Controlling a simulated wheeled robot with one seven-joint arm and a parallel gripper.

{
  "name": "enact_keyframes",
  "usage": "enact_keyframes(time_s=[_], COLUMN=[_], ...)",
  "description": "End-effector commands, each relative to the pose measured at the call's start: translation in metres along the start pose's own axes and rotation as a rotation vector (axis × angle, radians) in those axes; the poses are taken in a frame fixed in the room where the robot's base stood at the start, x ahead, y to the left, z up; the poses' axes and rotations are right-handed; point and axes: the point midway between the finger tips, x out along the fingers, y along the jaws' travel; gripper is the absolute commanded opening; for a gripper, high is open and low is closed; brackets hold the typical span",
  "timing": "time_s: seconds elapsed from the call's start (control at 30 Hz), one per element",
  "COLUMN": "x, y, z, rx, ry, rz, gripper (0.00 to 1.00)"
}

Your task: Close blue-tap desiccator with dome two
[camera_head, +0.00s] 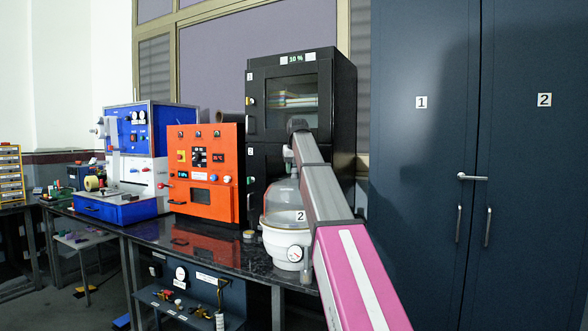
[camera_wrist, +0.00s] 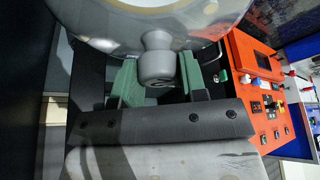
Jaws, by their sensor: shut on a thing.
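The clear glass dome (camera_head: 283,196), bearing a label "2", is at the white desiccator bowl (camera_head: 279,243) on the right end of the bench. Its lower edge appears close to the bowl's rim, but I cannot tell whether it is fully seated. My gripper (camera_head: 289,152) is above the dome, partly hidden by my arm. In the wrist view my gripper (camera_wrist: 160,68) has its green fingers on either side of the grey dome knob (camera_wrist: 157,60) and is shut on it. A round gauge (camera_head: 295,253) is on the bowl's front. No blue tap shows clearly.
The black cabinet (camera_head: 259,130) stands close behind the dome. The orange panel unit (camera_head: 232,152) stands to its left, with the blue and white machine (camera_head: 160,119) farther left. A small round item (camera_head: 249,234) lies beside the bowl. Tall dark lockers (camera_head: 420,200) are at right.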

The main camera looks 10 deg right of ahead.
Motion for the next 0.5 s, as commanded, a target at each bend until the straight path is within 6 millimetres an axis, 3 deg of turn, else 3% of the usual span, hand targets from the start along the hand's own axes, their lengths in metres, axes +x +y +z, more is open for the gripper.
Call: enact_keyframes(time_s=[0.43, 0.47, 0.5], x=[0.0068, 0.0067, 0.0066], y=[0.0, 0.0, 0.0], z=[0.0027, 0.0025, 0.0025], rx=[0.0, 0.0, 0.0], ry=[0.001, 0.001, 0.001], rz=[0.0, 0.0, 0.0], gripper=[0.0, 0.46, 0.59])
